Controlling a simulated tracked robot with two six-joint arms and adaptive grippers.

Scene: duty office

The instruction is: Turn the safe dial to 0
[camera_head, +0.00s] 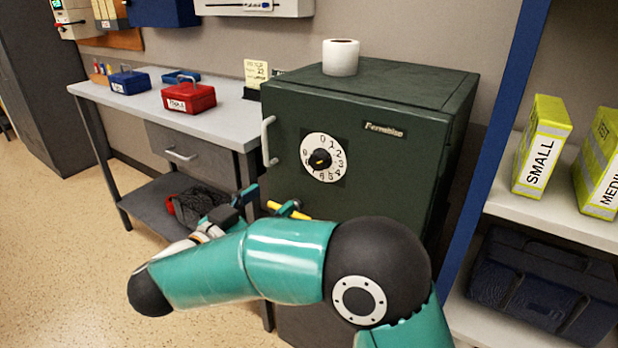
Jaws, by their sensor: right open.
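The safe dial (311,147) is a white disc with black digits on the front of the dark green safe (400,165). The 0 stands near the top of the disc. Its black knob (321,158) has a yellow mark that sits toward the lower left; the exact digit it points at is too small to tell. My right gripper (269,199) is open, below and left of the dial and apart from it. My teal right arm hides the lower part of the safe. My left gripper is not in view.
A pale door handle (268,141) stands left of the dial. A paper roll (341,57) sits on the safe. The grey table (225,112) at left holds red and blue boxes. A blue-framed shelf (505,205) with yellow boxes stands at right.

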